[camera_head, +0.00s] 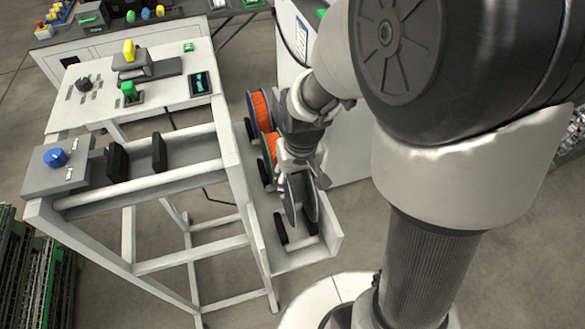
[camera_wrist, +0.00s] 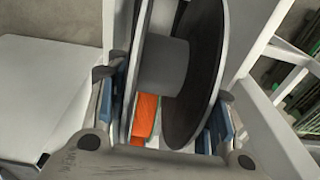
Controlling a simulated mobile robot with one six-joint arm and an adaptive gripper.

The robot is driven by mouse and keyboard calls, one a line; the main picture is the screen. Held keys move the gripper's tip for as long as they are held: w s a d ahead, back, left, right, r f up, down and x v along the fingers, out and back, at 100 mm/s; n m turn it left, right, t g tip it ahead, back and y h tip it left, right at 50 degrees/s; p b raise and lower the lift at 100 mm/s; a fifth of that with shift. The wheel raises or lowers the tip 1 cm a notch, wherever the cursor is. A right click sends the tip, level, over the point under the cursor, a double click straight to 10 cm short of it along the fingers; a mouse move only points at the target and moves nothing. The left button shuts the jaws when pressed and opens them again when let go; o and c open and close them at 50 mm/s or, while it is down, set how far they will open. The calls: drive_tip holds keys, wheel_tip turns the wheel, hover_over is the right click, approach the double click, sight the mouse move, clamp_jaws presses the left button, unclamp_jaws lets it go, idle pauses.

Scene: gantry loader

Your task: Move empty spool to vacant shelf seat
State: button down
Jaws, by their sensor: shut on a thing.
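The empty spool (camera_head: 291,203) has dark and pale flanges and a bare hub. My gripper (camera_head: 300,170) is shut on it, over the near part of a low white shelf (camera_head: 332,243). In the wrist view the spool (camera_wrist: 164,63) stands between the two fingers of my gripper (camera_wrist: 165,88), its grey hub without wire. Black seat pads (camera_head: 280,229) show on the shelf just below and near the spool. I cannot tell whether the spool touches the shelf. Two orange-wound spools (camera_head: 260,108) sit farther along the shelf, the nearer one partly hidden by my gripper.
A white frame stand (camera_head: 235,165) runs close along the shelf's left side. Its upper rails carry black pads (camera_head: 159,152) and a box with a blue knob (camera_head: 55,157). A white panel table (camera_head: 95,105) stands behind. A white cabinet (camera_head: 345,150) stands right of the shelf.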

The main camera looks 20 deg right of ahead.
wheel_tip(320, 180, down, 12)
drive_tip(key=b, duration=0.9)
drive_tip(key=shift+s+d+f+b, duration=0.1)
drive_tip(key=shift+b, duration=0.3)
drive_tip(key=c, duration=0.7)
unclamp_jaws()
drive_tip(key=shift+s, duration=0.1)
drive_tip(key=shift+s+d+r, duration=0.1)
drive_tip(key=shift+s+r, duration=0.1)
drive_tip(key=shift+r, duration=1.8)
drive_tip(key=shift+s+r, duration=0.25)
drive_tip(key=shift+r, duration=1.75)
drive_tip(key=shift+s+d+r, duration=0.1)
drive_tip(key=shift+s+r, duration=0.1)
drive_tip(key=shift+r, duration=1.8)
